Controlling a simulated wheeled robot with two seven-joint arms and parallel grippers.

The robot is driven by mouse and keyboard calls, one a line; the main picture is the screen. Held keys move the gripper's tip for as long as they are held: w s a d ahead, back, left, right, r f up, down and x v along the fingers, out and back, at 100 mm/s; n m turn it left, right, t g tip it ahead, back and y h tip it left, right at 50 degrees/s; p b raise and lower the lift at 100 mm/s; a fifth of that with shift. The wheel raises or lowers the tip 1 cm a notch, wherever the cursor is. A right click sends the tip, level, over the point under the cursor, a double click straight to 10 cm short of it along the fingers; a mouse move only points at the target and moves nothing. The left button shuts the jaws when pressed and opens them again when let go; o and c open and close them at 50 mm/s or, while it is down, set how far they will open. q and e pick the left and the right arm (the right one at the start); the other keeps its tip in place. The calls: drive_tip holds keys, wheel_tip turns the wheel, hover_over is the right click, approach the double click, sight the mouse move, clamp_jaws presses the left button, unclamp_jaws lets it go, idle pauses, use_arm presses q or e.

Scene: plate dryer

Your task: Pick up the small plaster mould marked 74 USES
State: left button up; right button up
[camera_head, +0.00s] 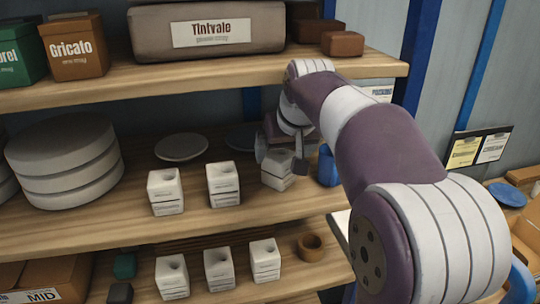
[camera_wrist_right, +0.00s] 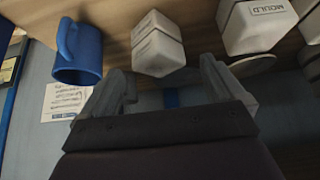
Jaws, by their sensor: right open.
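Three small white moulds with a round hole in the top stand on the middle shelf: a left one (camera_head: 166,192), a middle one (camera_head: 223,184) and a right one (camera_head: 276,170). Their printed labels are too small to read for a use count. My right gripper (camera_head: 281,152) is open at the right mould, which it partly hides. In the right wrist view the open fingers (camera_wrist_right: 164,72) sit either side of the near end of this mould (camera_wrist_right: 157,42); I cannot tell whether they touch it. Another mould (camera_wrist_right: 255,24) shows beside it. My left gripper is not in view.
A blue mug (camera_head: 327,166) stands close right of the right mould; it also shows in the wrist view (camera_wrist_right: 78,52). A plate (camera_head: 181,147) lies behind the moulds, stacked round slabs (camera_head: 64,160) at left. The upper shelf (camera_head: 110,88) overhangs. More moulds (camera_head: 219,268) stand below.

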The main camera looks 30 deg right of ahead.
sight(278, 165)
drive_tip(key=shift+s+f+b, duration=0.4)
drive_tip(key=shift+s+f, duration=0.05)
drive_tip(key=shift+f, duration=0.2)
drive_tip(key=shift+a+p, duration=0.1)
drive_tip(key=shift+p, duration=0.5)
drive_tip(key=shift+w+a+f+p, duration=0.1)
drive_tip(key=shift+w+f+p, duration=0.5)
drive_tip(key=shift+p, duration=0.1)
drive_tip(key=x, duration=0.4)
drive_tip(key=shift+w, duration=0.6)
drive_tip(key=shift+s+r, duration=0.15)
drive_tip(key=shift+s, duration=0.3)
drive_tip(key=shift+c, duration=0.9)
drive_tip(key=shift+s+r, duration=0.1)
drive_tip(key=shift+s, duration=0.15)
drive_tip(key=c, duration=0.5)
drive_tip(key=shift+a, duration=0.1)
drive_tip(key=c, duration=0.5)
drive_tip(key=shift+w, duration=0.1)
drive_tip(key=c, duration=0.5)
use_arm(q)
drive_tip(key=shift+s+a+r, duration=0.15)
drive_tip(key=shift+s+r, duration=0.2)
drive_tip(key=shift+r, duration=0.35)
use_arm(e)
drive_tip(key=shift+w, duration=0.25)
clamp_jaws()
